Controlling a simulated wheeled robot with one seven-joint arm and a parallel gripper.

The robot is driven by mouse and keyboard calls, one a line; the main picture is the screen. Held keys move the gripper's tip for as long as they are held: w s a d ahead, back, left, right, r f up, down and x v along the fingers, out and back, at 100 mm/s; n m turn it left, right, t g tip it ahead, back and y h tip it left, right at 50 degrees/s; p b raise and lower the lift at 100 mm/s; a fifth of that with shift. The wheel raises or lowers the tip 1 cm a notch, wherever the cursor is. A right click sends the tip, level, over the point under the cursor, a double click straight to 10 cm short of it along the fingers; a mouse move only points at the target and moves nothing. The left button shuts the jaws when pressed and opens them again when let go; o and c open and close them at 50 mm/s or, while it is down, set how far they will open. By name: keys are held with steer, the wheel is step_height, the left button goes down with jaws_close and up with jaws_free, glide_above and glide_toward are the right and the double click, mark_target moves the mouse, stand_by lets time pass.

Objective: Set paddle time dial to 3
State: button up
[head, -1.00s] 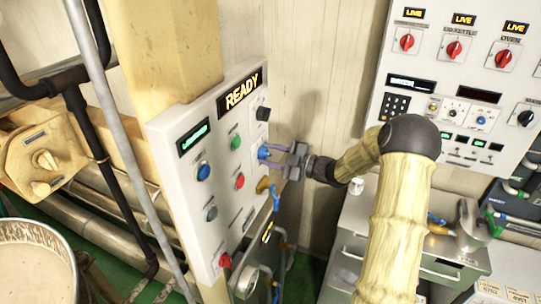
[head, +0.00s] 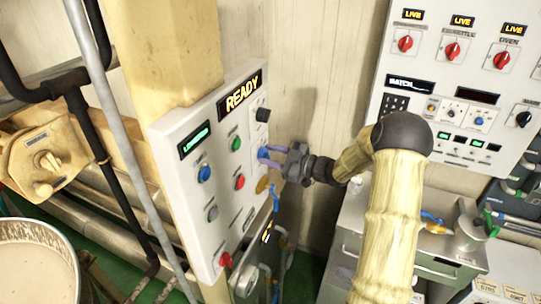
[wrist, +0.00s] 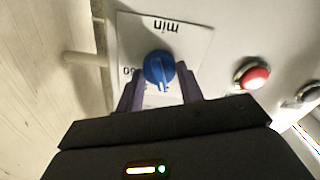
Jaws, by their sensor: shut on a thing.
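The paddle time dial is a blue knob (wrist: 158,68) on a white plate marked "min", which appears upside down in the wrist view. A pale mark on the knob points toward the bottom of that view.
The grey control panel (head: 192,150) has a READY display, a green button (head: 235,144), a red button (head: 239,181) and a black knob (head: 263,114) near the dial. Valves and pipes lie below. A kettle of pale mix (head: 35,262) is at lower left.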

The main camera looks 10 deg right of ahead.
steer(key=shift+r, duration=0.2)
steer(key=o, duration=1)
steer(key=shift+f, duration=0.1)
steer(key=shift+s+d+f+b, duration=0.1)
steer(key=shift+s+d+b, duration=0.2)
steer(key=shift+d, duration=0.15)
steer(key=b+v, duration=0.5)
steer(key=v, duration=1.1)
steer(key=shift+d, duration=0.2)
